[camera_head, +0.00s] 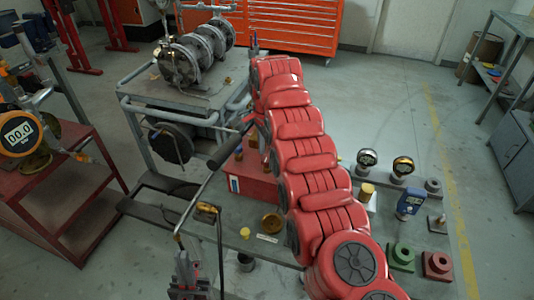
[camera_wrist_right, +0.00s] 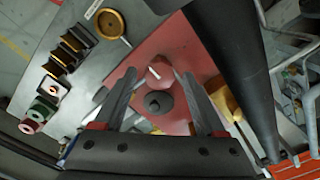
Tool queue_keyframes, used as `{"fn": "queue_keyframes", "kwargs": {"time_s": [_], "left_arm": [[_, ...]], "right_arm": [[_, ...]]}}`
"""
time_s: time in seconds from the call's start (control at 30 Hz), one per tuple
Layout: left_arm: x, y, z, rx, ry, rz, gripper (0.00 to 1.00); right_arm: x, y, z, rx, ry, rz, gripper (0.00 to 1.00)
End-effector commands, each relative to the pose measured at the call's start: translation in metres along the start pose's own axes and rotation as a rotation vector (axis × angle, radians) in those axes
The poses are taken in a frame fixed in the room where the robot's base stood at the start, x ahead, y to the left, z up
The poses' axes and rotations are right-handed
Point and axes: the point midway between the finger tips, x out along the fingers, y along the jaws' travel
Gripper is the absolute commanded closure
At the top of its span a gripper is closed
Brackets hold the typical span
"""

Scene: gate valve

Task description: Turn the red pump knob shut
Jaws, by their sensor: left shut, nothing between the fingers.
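The red knob (camera_wrist_right: 161,82) with a white mark shows in the right wrist view, on the red panel (camera_wrist_right: 188,48) of a box. A grey round cap (camera_wrist_right: 158,103) is beside it. My right gripper (camera_wrist_right: 159,74) is open, with its two fingers on either side of the knob; contact cannot be told. In the head view the red box (camera_head: 257,186) is partly covered by my red arm, which hides the knob and my right gripper. My left gripper (camera_head: 185,257) is shut and empty at the bottom, left of the box.
A long black-gripped bar (camera_head: 226,150) runs close beside the red box. A brass dish (camera_head: 271,223), gauges (camera_head: 367,158), a blue meter (camera_head: 410,203), and green (camera_head: 401,255) and red (camera_head: 437,264) blocks stand on the bench. A pump cart (camera_head: 190,95) is behind.

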Motion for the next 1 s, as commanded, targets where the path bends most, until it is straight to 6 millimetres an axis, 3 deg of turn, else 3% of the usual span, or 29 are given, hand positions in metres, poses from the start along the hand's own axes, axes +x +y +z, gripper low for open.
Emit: {"fn": "queue_keyframes", "kwargs": {"time_s": [0.33, 0.57, 0.63, 1.0], "left_arm": [[0.001, 0.0, 0.0, 0.0, 0.0, 0.0, 1.0], [0.01, -0.001, -0.002, 0.0, 0.0, 0.0, 1.0], [0.033, -0.002, -0.006, 0.0, 0.0, 0.0, 1.0], [0.107, -0.005, -0.018, 0.0, 0.0, 0.0, 1.0]], "right_arm": [[-0.002, 0.0, 0.0, 0.0, -0.001, 0.001, 0.24], [-0.034, 0.002, -0.002, 0.0, 0.001, 0.003, 0.24], [-0.057, 0.001, -0.001, 0.001, 0.0, 0.003, 0.24], [-0.13, 0.0, 0.0, -0.001, 0.0, 0.001, 0.24]]}}
